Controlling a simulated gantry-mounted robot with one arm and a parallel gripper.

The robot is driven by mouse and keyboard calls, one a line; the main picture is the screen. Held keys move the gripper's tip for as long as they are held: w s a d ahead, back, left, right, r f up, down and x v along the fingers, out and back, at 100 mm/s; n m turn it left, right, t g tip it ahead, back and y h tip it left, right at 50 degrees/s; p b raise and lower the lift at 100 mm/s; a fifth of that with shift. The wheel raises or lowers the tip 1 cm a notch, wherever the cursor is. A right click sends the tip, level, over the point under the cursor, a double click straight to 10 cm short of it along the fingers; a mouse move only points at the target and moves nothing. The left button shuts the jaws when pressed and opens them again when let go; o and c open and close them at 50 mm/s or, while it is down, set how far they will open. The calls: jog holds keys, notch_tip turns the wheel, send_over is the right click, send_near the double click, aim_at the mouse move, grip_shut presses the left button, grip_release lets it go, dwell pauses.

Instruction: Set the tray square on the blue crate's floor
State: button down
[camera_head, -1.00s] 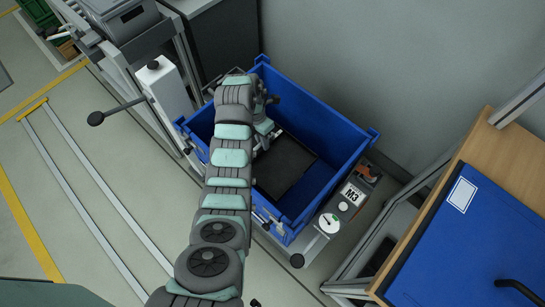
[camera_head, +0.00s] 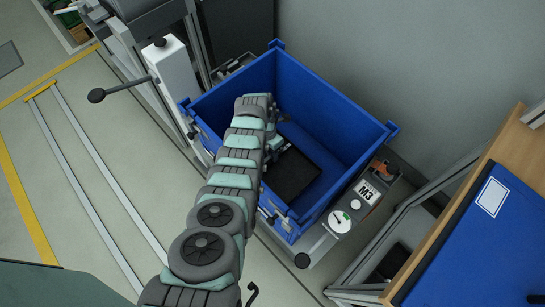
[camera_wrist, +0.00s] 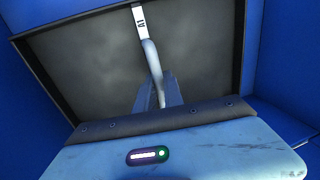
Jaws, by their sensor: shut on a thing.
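The blue crate (camera_head: 340,112) stands open at the middle of the head view. The black tray (camera_head: 292,176) is inside it, towards the near side, with blue crate surface showing beyond it. In the wrist view the tray (camera_wrist: 90,65) is a dark shallow panel with a raised rim, a label marked A1 and a pale curved handle (camera_wrist: 152,60). My gripper (camera_wrist: 160,98) is shut on the tray at this handle; the exact contact is partly hidden. I cannot tell whether the tray touches the crate floor.
A panel with a gauge and M3 label (camera_head: 366,191) stands along the crate's near right side. A white post with a black-knobbed lever (camera_head: 170,75) is at the left. A wooden bench with a blue panel (camera_head: 480,240) is at the right. The grey wall is behind the crate.

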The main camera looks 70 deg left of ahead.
notch_tip(320, 180, down, 3)
jog(key=shift+r+b, duration=0.2)
jog(key=shift+b, duration=0.5)
jog(key=shift+r, duration=0.15)
jog(key=c, duration=1.5)
grip_release()
jog(key=shift+o, duration=0.2)
notch_tip(320, 180, up, 12)
jog(key=s+a+p, duration=0.1)
jog(key=a+p, duration=0.1)
jog(key=p, duration=0.4)
jog(key=shift+a, duration=0.1)
